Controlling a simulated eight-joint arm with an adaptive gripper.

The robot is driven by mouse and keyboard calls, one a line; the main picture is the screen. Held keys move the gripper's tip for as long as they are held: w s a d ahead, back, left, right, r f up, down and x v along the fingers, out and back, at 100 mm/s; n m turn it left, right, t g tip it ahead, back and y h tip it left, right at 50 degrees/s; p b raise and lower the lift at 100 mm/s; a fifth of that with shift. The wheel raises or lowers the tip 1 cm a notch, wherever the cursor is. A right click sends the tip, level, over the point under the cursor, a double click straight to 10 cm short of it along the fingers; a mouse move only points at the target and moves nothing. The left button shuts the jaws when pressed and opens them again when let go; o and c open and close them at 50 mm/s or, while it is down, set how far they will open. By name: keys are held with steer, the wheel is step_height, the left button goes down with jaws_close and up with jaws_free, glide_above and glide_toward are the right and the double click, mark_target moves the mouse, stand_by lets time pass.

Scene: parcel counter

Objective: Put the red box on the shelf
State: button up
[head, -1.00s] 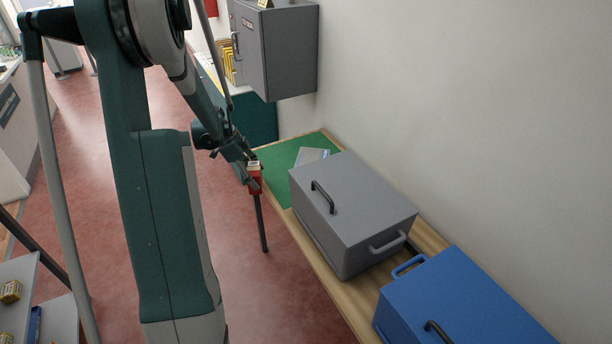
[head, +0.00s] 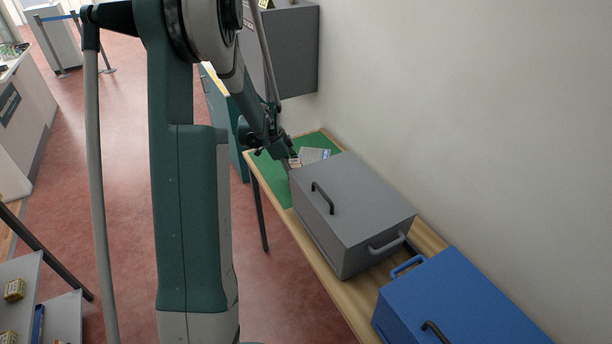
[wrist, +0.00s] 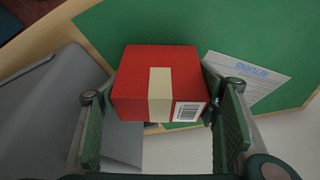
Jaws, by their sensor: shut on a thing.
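The red box (wrist: 135,85), with a cream tape strip and a barcode label, sits between the two fingers of my gripper (wrist: 160,115) in the wrist view. My gripper is shut on it. In the head view my gripper (head: 291,157) is at the far end of the table, over the green mat (head: 272,176) and by the grey case's far corner. Only a bit of the box shows there. Grey shelves (head: 62,318) with small yellow boxes stand at the lower left, far from my gripper.
A grey case (head: 350,205) and a blue case (head: 450,300), both with black handles, stand on the wooden table along the wall. A printed sheet (wrist: 247,78) lies on the mat. A grey cabinet (head: 293,55) hangs beyond. The red floor at left is open.

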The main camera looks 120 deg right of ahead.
stand_by(0.3)
steer(key=shift+s+a, duration=0.25)
steer(key=shift+s, duration=0.25)
steer(key=s, duration=0.2)
steer(key=s+a, duration=0.1)
steer(key=shift+a+f, duration=0.1)
steer(key=shift+f, duration=0.65)
steer(key=shift+f, duration=0.2)
steer(key=o, duration=1)
steer(key=shift+r, duration=0.15)
steer(key=p+v, duration=0.1)
steer(key=v, duration=1.1)
